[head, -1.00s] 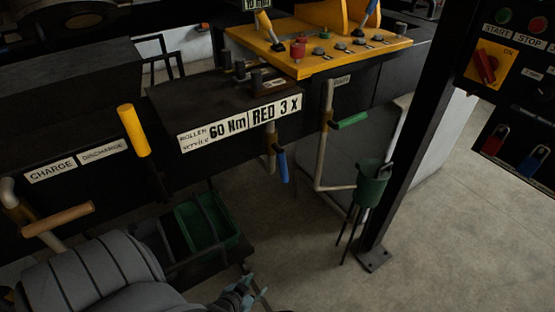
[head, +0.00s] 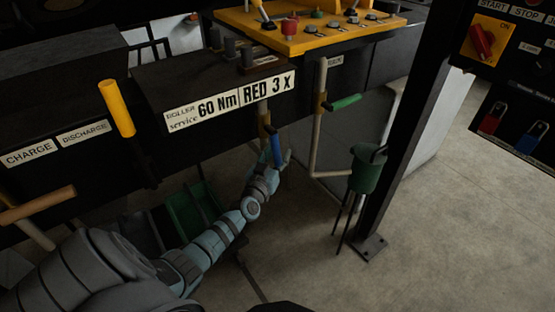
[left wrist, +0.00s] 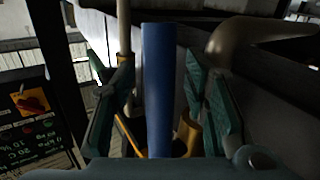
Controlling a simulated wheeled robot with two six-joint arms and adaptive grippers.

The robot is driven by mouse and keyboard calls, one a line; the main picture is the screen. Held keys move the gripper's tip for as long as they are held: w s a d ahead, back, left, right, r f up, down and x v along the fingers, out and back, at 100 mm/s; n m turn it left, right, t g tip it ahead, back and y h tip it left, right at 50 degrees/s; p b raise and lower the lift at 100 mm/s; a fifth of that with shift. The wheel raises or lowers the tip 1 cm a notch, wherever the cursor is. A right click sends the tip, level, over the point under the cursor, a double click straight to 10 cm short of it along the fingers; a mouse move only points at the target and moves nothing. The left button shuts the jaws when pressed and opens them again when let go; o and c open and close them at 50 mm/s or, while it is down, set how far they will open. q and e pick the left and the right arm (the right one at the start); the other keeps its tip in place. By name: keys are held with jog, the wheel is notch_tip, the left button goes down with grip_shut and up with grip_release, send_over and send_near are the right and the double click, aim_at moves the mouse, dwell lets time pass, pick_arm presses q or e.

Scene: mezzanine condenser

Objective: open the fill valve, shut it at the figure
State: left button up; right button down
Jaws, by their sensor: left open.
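A blue lever handle (head: 276,148) hangs down from a valve on a pale pipe below the "60 Nm / RED 3 X" plate (head: 230,103). My left gripper (head: 281,160) is at this handle. In the left wrist view the blue handle (left wrist: 158,90) stands between the fingers of my open gripper (left wrist: 152,75); gaps show on both sides. A brass-coloured fitting (left wrist: 188,132) shows behind it. To the right, a green lever handle (head: 345,101) sticks out sideways from another pale pipe (head: 318,135). Which valve is the fill valve, I cannot tell. My right gripper is out of view.
A green funnel-like vessel (head: 366,172) on thin legs stands beside a dark post (head: 405,130). A yellow lever (head: 117,108) and a "CHARGE" label (head: 30,153) are at left. A yellow control panel (head: 310,30) is above. Green bins (head: 185,218) lie below. Floor at right is clear.

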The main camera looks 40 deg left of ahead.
pick_arm(q)
jog(key=shift+w+r, duration=0.1)
jog(key=shift+w, duration=0.05)
grip_shut()
